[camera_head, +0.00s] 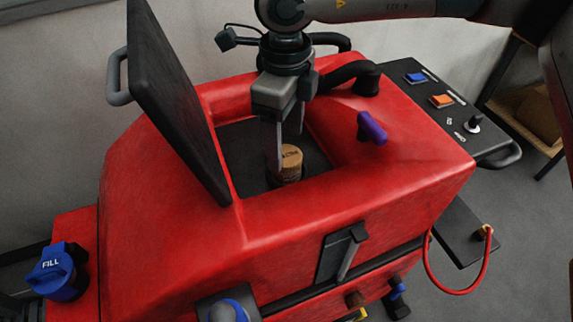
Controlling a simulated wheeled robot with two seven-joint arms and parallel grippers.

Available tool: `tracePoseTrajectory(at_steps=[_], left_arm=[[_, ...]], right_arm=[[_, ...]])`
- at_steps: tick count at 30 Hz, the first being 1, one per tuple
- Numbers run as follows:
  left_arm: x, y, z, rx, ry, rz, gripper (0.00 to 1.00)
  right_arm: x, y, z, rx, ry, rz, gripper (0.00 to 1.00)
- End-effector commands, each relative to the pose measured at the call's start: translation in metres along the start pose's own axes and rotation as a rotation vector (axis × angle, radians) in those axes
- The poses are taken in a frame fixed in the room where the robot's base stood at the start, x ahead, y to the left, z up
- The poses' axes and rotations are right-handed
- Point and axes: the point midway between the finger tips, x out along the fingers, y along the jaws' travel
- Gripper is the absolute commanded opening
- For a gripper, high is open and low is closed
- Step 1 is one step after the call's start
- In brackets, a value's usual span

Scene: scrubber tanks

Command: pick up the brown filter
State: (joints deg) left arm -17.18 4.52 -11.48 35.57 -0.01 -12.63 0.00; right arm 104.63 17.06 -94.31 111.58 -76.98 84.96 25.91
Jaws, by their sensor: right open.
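The brown filter (290,165) is a small cork-coloured cylinder with dark lettering on its top. It stands in the open recess (246,150) on top of the red scrubber tank (180,180). My right gripper (284,150) points down into the recess from above. Its fingers are apart, with the near finger at the filter's left edge and the other behind it. I cannot tell whether either finger touches the filter. The filter's base is partly hidden by the recess's front rim. My left gripper is not in view.
A black lid (170,90) stands open left of the recess. A purple handle (372,128) sticks up on the right. A black hose (350,72) arches behind it. A control panel (440,100) is at the back right. A blue FILL cap (55,275) is at lower left.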

Motion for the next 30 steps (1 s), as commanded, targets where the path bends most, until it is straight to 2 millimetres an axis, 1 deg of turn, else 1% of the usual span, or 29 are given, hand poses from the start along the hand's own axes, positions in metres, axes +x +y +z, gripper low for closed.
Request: tracePoseTrajectory(at_steps=[5,8,11,15,18,21,30], left_arm=[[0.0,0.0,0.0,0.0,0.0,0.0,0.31],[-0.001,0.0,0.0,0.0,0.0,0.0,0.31],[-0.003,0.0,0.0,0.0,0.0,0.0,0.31],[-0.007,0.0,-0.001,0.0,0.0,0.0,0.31],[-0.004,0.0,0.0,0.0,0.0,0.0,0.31],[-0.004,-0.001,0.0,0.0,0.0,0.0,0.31],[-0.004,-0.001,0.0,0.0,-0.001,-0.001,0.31]], right_arm=[[0.0,0.0,0.0,0.0,0.0,0.0,0.67],[0.004,0.0,0.0,0.0,0.001,0.001,0.67],[0.013,-0.001,-0.001,0.0,0.002,0.002,0.67],[0.03,-0.002,-0.001,-0.001,0.003,0.002,0.67],[0.043,-0.002,-0.001,-0.001,0.001,0.001,0.67],[0.05,-0.003,-0.001,-0.001,0.002,0.001,0.67],[0.052,-0.003,-0.001,0.0,0.0,0.001,0.67]])
